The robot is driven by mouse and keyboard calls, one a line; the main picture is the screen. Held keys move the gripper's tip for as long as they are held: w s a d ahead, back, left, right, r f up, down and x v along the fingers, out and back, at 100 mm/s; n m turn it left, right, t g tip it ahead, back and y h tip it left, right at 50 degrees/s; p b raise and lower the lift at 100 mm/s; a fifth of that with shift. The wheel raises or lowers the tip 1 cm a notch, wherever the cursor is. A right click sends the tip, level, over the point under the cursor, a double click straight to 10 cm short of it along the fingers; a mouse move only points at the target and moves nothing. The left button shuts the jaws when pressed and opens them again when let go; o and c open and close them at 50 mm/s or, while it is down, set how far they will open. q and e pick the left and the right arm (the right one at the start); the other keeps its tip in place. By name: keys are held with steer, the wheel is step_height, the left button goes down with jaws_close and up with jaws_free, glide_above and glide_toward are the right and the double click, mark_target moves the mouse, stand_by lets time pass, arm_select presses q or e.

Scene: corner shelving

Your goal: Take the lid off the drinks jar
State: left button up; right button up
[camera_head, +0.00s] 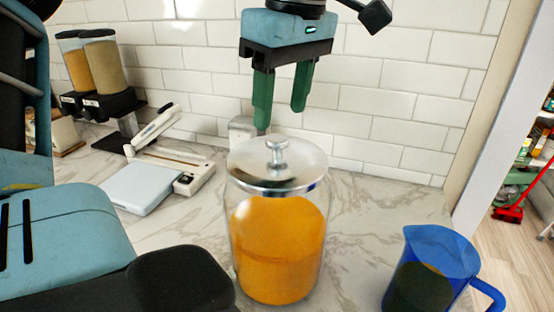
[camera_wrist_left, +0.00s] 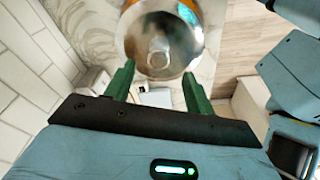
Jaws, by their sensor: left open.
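The drinks jar (camera_head: 278,240) is a clear glass cylinder holding orange drink, standing upright on the marble counter. Its round silver lid (camera_head: 255,166) sits on top, with a small knob (camera_head: 277,152) at the centre. My left gripper (camera_head: 281,115) hangs above and behind the lid, its green fingers pointing down, apart and empty. In the left wrist view the lid (camera_wrist_left: 190,35) and its knob (camera_wrist_left: 158,52) show beyond and between the open fingertips (camera_wrist_left: 159,70). The fingers look clear of the knob. My right gripper does not show.
A blue pitcher (camera_head: 432,255) stands right of the jar. A white slicer-like appliance (camera_head: 190,175) and a pale flat slab (camera_head: 140,187) lie to the left. Two dry-food dispensers (camera_head: 103,65) stand back left. The tiled wall (camera_head: 385,110) closes the back.

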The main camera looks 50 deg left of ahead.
mark_target(278, 137)
arm_select(q)
steer(key=shift+a+f+p, duration=0.15)
steer(key=shift+a+f, duration=0.1)
steer(key=shift+f, duration=0.9)
steer(key=shift+a+f+p, duration=0.15)
steer(key=shift+a+f, duration=0.05)
steer(key=shift+f, duration=0.95)
jaws_close()
